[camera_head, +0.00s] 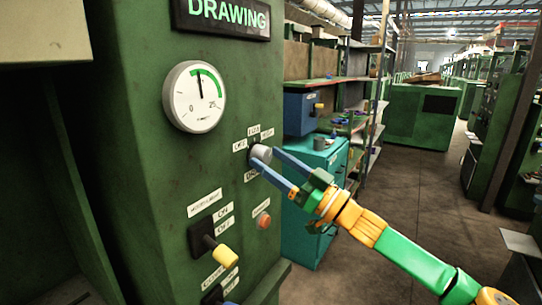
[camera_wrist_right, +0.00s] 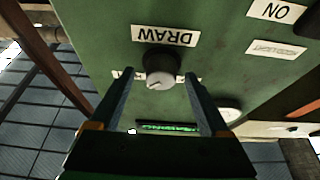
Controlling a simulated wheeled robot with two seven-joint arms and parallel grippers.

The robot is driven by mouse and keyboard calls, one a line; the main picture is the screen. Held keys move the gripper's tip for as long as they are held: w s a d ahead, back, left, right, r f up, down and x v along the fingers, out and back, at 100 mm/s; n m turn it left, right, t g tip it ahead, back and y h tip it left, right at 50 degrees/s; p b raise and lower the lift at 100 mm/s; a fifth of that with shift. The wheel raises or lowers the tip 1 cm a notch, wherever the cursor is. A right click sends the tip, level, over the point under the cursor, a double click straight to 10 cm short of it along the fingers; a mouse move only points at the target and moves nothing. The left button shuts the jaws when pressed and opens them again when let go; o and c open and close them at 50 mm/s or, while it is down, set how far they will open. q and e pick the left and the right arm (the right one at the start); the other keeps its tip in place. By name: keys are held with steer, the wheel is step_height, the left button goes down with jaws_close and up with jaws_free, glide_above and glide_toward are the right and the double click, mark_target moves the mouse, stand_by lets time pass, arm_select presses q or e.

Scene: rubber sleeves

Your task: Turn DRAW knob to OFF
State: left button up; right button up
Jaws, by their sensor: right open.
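The DRAW knob (camera_head: 262,153) is a grey, round knob on the front of the green machine panel. In the right wrist view the knob (camera_wrist_right: 160,68) appears below the upside-down DRAW label (camera_wrist_right: 165,36). Small labels surround it; the left one (camera_head: 240,146) seems to read OFF. A faint mark shows on the knob's face, but its setting is hard to tell. My right gripper (camera_head: 264,161) is open, with a finger on either side of the knob. In the wrist view gaps show between the fingers and knob. My left gripper is not in view.
A gauge (camera_head: 194,97) sits above on the panel under the DRAWING sign (camera_head: 229,14). Below are a yellow-tipped lever (camera_head: 224,256) and an orange button (camera_head: 264,221). A teal cabinet (camera_head: 308,190) and shelves stand behind my right arm. The floor to the right is open.

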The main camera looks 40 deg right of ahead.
steer(key=shift+w+a, duration=0.15)
steer(key=shift+w, duration=0.05)
jaws_close()
stand_by(0.3)
steer(key=shift+r+n, duration=0.1)
steer(key=shift+n, duration=0.3)
steer(key=n+g+y+p, duration=0.1)
steer(key=n, duration=0.1)
steer(key=n+g+y+p, duration=0.1)
steer(key=n+y+p, duration=0.1)
steer(key=n, duration=0.1)
steer(key=shift+d+r, duration=0.2)
steer(key=n+g+p, duration=0.1)
steer(key=n, duration=0.2)
steer(key=n+g+y+p, duration=0.1)
steer(key=n, duration=0.2)
steer(key=shift+w+d+n+y+p, duration=0.1)
steer(key=shift+d+n+y+p, duration=0.05)
steer(key=shift+n+y+p, duration=0.15)
steer(key=n+g+p, duration=0.1)
steer(key=n, duration=0.1)
steer(key=n+g, duration=0.1)
steer(key=n, duration=0.2)
steer(key=shift+r+g+y+p, duration=0.15)
steer(key=shift+g+y+p, duration=0.15)
steer(key=shift+p, duration=0.1)
steer(key=shift+n+g+h+p, duration=0.4)
steer(key=shift+n+g+p, duration=0.4)
steer(key=shift+n, duration=1.7)
